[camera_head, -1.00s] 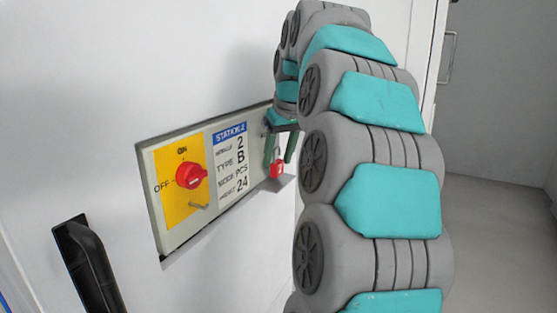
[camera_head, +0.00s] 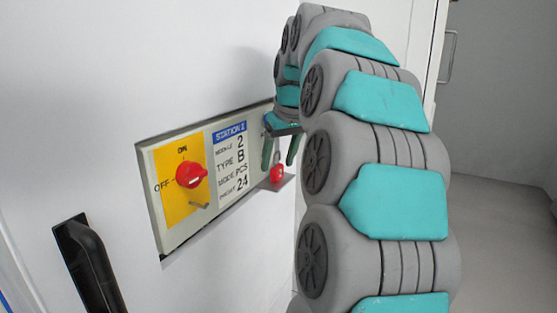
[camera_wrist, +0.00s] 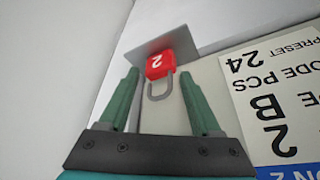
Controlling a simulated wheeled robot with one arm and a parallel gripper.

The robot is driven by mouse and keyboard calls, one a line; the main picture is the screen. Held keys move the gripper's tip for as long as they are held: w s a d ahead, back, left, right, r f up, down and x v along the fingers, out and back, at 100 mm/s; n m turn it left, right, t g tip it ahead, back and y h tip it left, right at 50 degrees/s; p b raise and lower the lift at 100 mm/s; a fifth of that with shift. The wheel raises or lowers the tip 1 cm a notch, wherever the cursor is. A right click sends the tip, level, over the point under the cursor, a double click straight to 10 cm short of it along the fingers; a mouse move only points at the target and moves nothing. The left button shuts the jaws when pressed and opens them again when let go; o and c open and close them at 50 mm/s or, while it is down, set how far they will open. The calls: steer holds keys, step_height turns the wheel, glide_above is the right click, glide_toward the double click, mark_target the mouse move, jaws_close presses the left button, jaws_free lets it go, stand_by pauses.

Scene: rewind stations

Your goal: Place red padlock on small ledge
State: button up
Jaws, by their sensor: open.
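The red padlock (camera_head: 277,174) rests on the small ledge (camera_head: 282,184) at the lower right end of the station panel. The wrist view shows the padlock (camera_wrist: 160,65) with a white "2" on its face and its grey shackle toward my gripper. The ledge (camera_wrist: 178,41) is a thin grey plate on the white wall. My gripper (camera_head: 279,161) is just above the padlock, its green fingers spread. In the wrist view my gripper (camera_wrist: 158,82) is open, with a gap between each finger and the shackle.
The station panel (camera_head: 229,165) carries a red rotary switch (camera_head: 190,175) on a yellow plate, with a small metal hasp (camera_head: 199,205) below it. A black handle (camera_head: 91,265) is at the lower left. Grey floor (camera_head: 495,240) lies open at the right.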

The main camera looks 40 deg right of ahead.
steer(key=d+p+v, duration=0.1)
steer(key=p+v, duration=0.1)
steer(key=v, duration=0.9)
steer(key=shift+a+r+p, duration=0.3)
steer(key=shift+a+r, duration=0.1)
steer(key=shift+a, duration=0.1)
